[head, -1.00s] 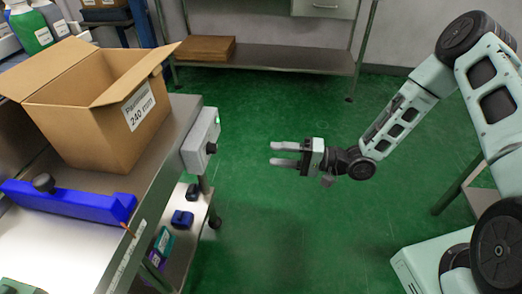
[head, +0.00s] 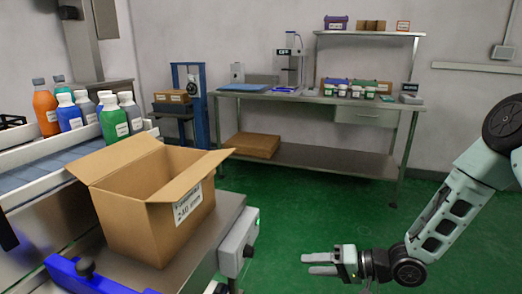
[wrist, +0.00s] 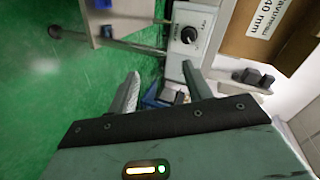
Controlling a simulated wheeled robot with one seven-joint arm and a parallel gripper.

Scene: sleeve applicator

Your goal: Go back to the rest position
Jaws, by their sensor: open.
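My gripper (head: 320,264) is at the lower middle of the head view, held over the green floor to the right of the metal table. Its two fingers are apart with nothing between them. In the wrist view the open gripper (wrist: 162,85) shows both fingertips, with the table's side and its control box beyond them. The arm reaches in from the right edge of the head view.
An open cardboard box (head: 125,225) stands on the table, by a blue bar (head: 95,280). A grey control box (head: 238,243) is on the table's side. Several bottles (head: 113,120) stand on a conveyor. A workbench (head: 320,97) is at the back. Green floor between is clear.

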